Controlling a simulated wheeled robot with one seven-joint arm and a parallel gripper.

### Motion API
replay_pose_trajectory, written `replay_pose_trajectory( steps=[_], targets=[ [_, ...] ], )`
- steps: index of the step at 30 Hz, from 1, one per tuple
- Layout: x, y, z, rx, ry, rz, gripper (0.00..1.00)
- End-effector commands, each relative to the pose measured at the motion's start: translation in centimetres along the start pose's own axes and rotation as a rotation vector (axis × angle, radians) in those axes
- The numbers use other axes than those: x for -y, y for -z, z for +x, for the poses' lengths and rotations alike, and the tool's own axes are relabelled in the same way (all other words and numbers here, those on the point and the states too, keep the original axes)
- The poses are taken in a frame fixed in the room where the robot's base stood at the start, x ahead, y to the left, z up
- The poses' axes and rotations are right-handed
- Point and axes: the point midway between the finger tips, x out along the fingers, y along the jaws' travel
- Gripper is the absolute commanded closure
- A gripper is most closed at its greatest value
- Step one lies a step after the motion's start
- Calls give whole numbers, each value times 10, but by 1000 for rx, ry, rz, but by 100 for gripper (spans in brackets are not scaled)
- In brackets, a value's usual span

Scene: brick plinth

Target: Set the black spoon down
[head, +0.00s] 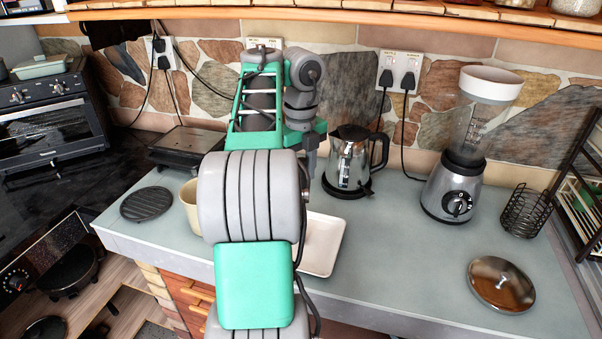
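No black spoon can be made out in the head view; my arm covers the middle of the counter. My gripper (310,162) is partly in view beyond the arm, just left of the kettle and above the counter. Its fingers are mostly hidden, so I cannot tell whether it is open or shut, or holds anything. The grey-green counter (410,262) runs across the view. A white tray (324,246) lies on it, its left part hidden by my arm.
A steel kettle (347,165), a blender (455,180) and a wire basket (525,212) stand along the back and right. A round metal lid (500,284) lies front right. Left are a cream container (189,208), a dark round trivet (147,204) and a grill (185,145). The counter right of the tray is clear.

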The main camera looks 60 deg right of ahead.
Motion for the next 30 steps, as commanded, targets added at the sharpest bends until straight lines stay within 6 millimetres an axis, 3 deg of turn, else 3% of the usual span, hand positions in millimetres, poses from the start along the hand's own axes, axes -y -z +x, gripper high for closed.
replay_pose_trajectory(
  steps=[1,9,15,21,23,26,29,30],
  targets=[
    [0,0,-23,1,0,0,61],
    [0,0,-85,0,0,0,61],
    [0,0,-106,-1,-1,0,61],
    [-8,-3,-107,-3,9,-60,61],
    [-27,-8,-109,-12,32,-222,61],
    [-92,-23,-111,-33,111,-772,61],
    [-186,-31,-100,-43,230,-1554,61],
    [-228,-28,-92,-36,287,-1877,61]
  ],
)
